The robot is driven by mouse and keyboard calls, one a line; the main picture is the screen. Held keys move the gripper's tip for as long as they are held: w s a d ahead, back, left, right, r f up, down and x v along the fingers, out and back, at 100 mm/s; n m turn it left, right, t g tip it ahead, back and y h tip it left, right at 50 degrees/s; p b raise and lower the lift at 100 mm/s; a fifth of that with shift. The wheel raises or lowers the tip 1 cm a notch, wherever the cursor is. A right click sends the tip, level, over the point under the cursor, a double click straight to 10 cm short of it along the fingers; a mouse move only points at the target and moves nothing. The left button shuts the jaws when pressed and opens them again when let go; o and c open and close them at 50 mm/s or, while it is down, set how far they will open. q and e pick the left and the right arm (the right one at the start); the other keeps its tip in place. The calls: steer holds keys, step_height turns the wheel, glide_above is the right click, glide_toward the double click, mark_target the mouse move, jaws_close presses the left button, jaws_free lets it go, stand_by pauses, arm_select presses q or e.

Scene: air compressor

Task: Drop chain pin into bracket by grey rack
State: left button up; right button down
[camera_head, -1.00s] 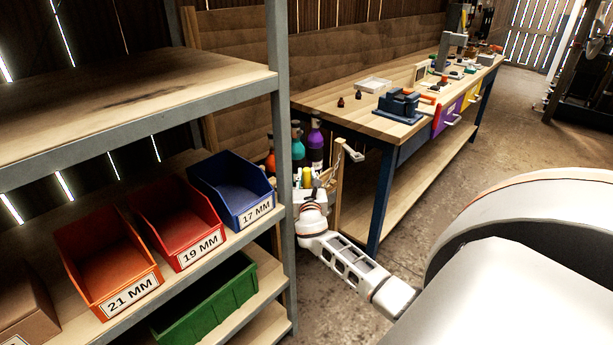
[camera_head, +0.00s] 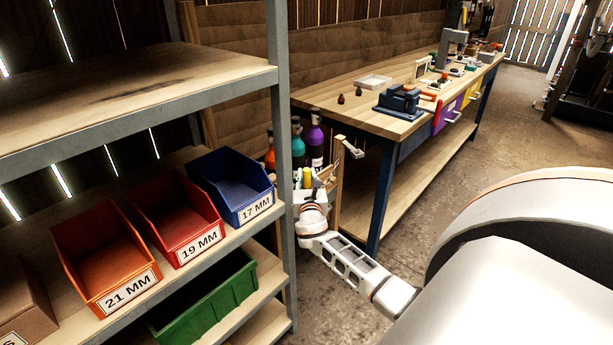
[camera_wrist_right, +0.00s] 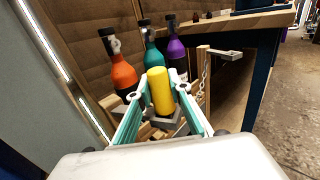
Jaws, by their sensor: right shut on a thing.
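My right gripper (camera_wrist_right: 163,105) is shut on a yellow cylinder (camera_wrist_right: 161,91), which appears to be the chain pin. It stands nearly upright between the teal fingers; its lower end is hidden. A chain (camera_wrist_right: 204,72) hangs at a wooden post (camera_wrist_right: 203,64) with a grey metal arm (camera_wrist_right: 228,54), right of the gripper. The grey rack (camera_head: 279,120) fills the left of the head view. I cannot make out the bracket beside it. My left gripper is not in view.
Orange (camera_wrist_right: 121,74), teal (camera_wrist_right: 153,55) and purple (camera_wrist_right: 176,51) bottles stand just behind the gripper. A workbench (camera_head: 345,112) is to the right. The rack holds orange (camera_head: 100,250), red (camera_head: 178,215) and blue (camera_head: 232,183) bins. Floor right of the bench is clear.

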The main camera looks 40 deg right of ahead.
steer(key=shift+f, duration=0.25)
stand_by(0.4)
steer(key=c, duration=1.8)
jaws_free()
steer(key=shift+o, duration=0.2)
step_height(320, 180, up, 10)
